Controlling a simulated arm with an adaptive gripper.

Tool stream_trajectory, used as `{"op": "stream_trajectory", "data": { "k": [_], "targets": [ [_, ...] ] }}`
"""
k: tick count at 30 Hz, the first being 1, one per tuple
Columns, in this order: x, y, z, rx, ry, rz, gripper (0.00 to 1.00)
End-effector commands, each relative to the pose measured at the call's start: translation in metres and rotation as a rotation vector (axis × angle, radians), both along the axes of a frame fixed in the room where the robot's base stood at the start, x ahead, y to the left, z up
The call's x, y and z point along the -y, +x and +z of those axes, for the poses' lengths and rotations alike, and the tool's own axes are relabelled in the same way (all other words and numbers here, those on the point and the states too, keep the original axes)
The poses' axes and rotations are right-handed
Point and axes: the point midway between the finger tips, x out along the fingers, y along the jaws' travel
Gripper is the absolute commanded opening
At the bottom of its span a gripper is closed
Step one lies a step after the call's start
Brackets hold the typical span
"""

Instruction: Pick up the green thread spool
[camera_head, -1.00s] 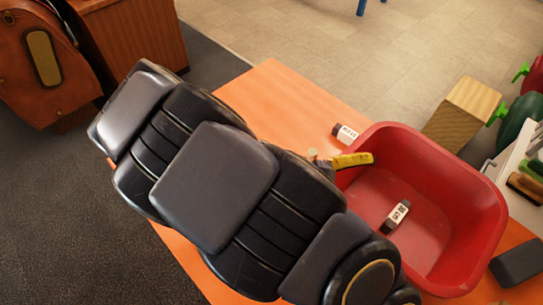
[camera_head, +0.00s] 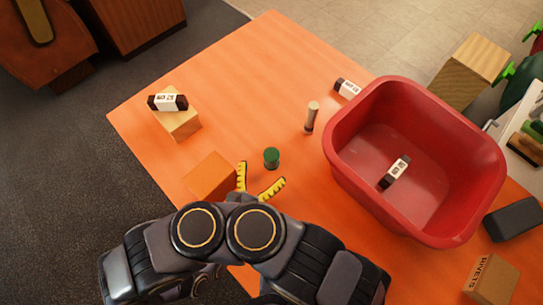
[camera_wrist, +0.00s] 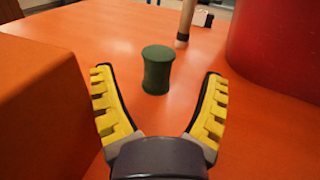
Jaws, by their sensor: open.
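The green thread spool (camera_head: 271,158) stands upright on the orange table, just beyond my fingertips. In the wrist view the spool (camera_wrist: 157,69) stands ahead of my open fingers, roughly centred between them and slightly beyond their tips. My gripper (camera_head: 262,176) has two yellow ridged fingers spread apart, with nothing between them. In the wrist view my gripper (camera_wrist: 157,78) is open and low over the table.
An orange block (camera_head: 209,177) stands close left of my gripper. A pale-topped cylinder (camera_head: 311,117) stands behind the spool, and a red bin (camera_head: 345,170) is to the right. A wooden block (camera_head: 182,125) bears a labelled dark piece (camera_head: 167,102). Table behind the spool is mostly clear.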

Motion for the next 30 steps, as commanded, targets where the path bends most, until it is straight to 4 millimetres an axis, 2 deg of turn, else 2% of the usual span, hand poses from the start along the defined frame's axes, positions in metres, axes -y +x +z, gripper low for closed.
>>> {"op": "stream_trajectory", "data": {
  "k": [11,21,30],
  "targets": [
    [0.012,0.028,-0.001,-0.007,0.0,-0.002,0.76],
    [0.028,0.065,-0.001,-0.007,0.001,-0.002,0.76],
    [0.029,0.069,-0.001,-0.006,0.001,0.002,0.76]
  ]
}}
